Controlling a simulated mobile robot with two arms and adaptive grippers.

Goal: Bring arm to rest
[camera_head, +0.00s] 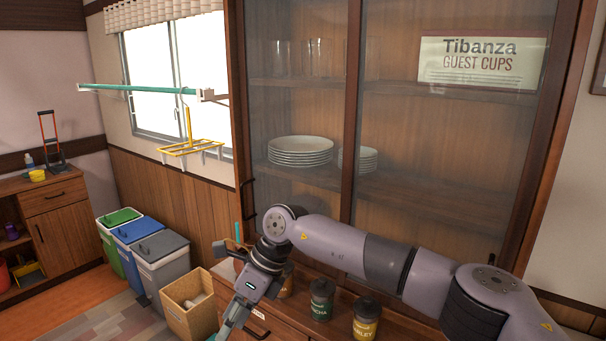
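My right arm (345,247) comes in from the right and reaches across the front of the glass-doored cabinet. Its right gripper (232,322) hangs low and points down to the left, near the front of the wooden drawer counter. The fingers run toward the bottom edge of the picture, and I cannot tell whether they are open or shut. I see nothing clearly held in it. My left arm and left gripper are not in view.
A green jar (321,299) and a yellow jar (366,318) stand on the counter below the arm. An open box (190,318) and lidded bins (161,262) stand left of the gripper. The cabinet (352,120) holds plates (300,151) behind glass. A yellow rack (190,148) hangs from a pole.

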